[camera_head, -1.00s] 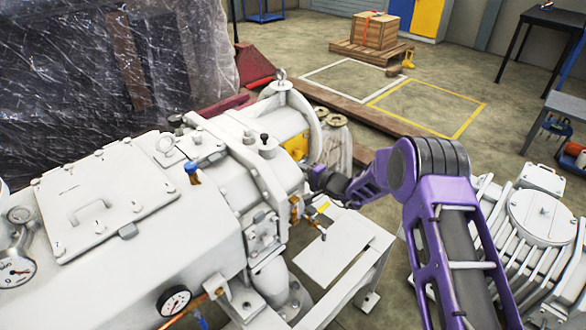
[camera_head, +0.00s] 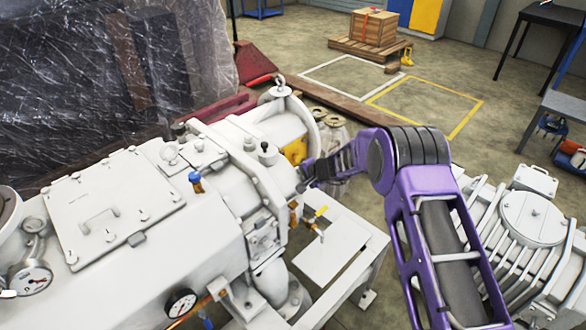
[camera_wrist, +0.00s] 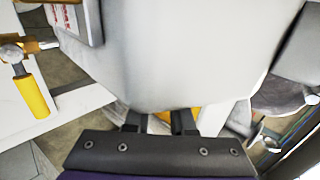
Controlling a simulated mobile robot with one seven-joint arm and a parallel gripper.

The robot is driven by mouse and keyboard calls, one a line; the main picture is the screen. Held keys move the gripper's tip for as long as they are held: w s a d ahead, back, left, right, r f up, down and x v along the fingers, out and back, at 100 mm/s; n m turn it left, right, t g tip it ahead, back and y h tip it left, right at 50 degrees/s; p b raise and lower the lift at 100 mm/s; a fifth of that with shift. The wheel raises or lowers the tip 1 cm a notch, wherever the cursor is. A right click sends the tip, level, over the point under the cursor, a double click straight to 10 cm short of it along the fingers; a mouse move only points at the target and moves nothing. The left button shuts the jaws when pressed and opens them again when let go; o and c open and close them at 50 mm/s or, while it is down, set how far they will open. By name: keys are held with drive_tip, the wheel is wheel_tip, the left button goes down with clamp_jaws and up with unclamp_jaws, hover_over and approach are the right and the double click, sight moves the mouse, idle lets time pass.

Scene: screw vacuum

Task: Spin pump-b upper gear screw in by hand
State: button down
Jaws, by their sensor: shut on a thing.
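The white pump (camera_head: 225,235) fills the left and middle of the head view, with a rounded end housing facing my arm. My gripper (camera_head: 306,176) is at that end housing. In the wrist view my gripper's two dark fingers (camera_wrist: 158,121) run under the big pale housing (camera_wrist: 175,50), and their tips are hidden by it. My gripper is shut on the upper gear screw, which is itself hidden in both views. I cannot tell how deep the screw sits.
A brass valve with a yellow handle (camera_wrist: 33,95) sticks out at the left of the wrist view. A white stand (camera_head: 365,262) is below the pump end. A ribbed white machine (camera_head: 535,225) stands at the right. Open floor (camera_head: 425,105) lies beyond.

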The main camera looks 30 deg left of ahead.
drive_tip(key=h, duration=0.2)
drive_tip(key=g+h, duration=0.1)
drive_tip(key=h, duration=0.1)
drive_tip(key=d+f+h+b, duration=0.1)
drive_tip(key=h, duration=0.1)
drive_tip(key=shift+s+g, duration=0.15)
drive_tip(key=shift+g, duration=0.15)
drive_tip(key=shift+d+r, duration=0.15)
idle(0.4)
drive_tip(key=c, duration=0.8)
unclamp_jaws()
drive_tip(key=shift+o, duration=0.2)
drive_tip(key=p+v, duration=0.1)
drive_tip(key=v, duration=1.6)
drive_tip(key=shift+r, duration=0.2)
